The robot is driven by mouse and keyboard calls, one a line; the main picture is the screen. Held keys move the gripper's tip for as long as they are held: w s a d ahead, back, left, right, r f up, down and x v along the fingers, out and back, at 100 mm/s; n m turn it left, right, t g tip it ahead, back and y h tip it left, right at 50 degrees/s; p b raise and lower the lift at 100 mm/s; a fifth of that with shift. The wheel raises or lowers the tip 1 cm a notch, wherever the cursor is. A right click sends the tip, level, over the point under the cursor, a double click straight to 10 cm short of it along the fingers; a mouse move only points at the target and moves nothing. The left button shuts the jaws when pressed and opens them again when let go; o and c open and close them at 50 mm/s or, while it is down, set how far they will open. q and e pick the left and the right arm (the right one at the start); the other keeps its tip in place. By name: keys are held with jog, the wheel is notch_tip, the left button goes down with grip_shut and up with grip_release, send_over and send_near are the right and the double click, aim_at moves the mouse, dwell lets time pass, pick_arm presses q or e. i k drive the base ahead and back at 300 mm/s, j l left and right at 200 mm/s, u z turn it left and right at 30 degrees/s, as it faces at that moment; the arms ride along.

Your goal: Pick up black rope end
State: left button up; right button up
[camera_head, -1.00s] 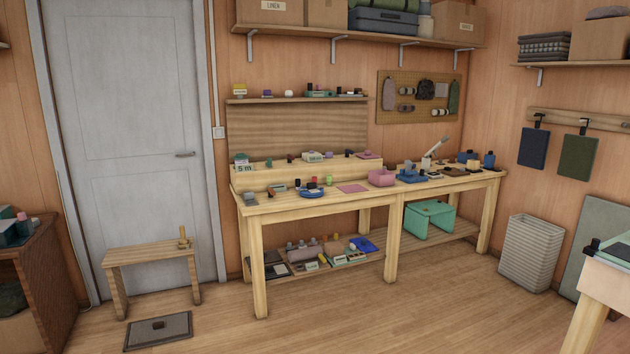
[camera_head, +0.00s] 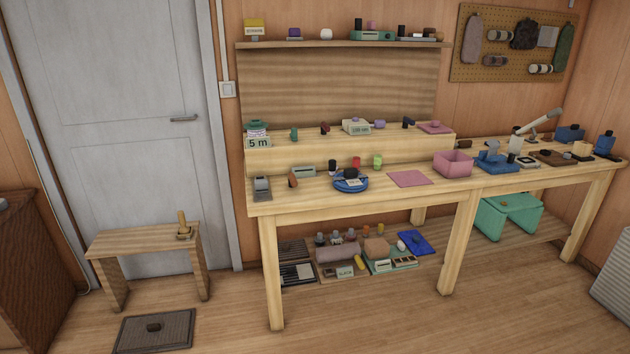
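I cannot make out a black rope end for certain. A small black upright piece (camera_head: 332,167) stands on the workbench (camera_head: 345,201) beside a red piece (camera_head: 356,162) and a green piece (camera_head: 378,162). A round blue object (camera_head: 350,185) with a dark top lies just in front of them. It is too small to tell whether any of these is a rope end. Several small dark pieces, one of them dark blue (camera_head: 408,123), stand on the raised step behind. Neither of my grippers is in view.
A pink mat (camera_head: 409,178) and a pink bin (camera_head: 452,164) are on the bench. Trays of goods and a teal crate (camera_head: 508,216) are on the lower shelf. A low stool (camera_head: 140,241) and a dark floor mat (camera_head: 155,331) are at left. Floor before the bench is clear.

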aim_at(332, 163)
jog(key=i+l, duration=0.2)
jog(key=i, duration=0.4)
jog(key=i+l+z, duration=0.1)
jog(key=i+l, duration=0.15)
jog(key=i, duration=0.35)
jog(key=i+l, duration=0.15)
jog(key=i, duration=0.45)
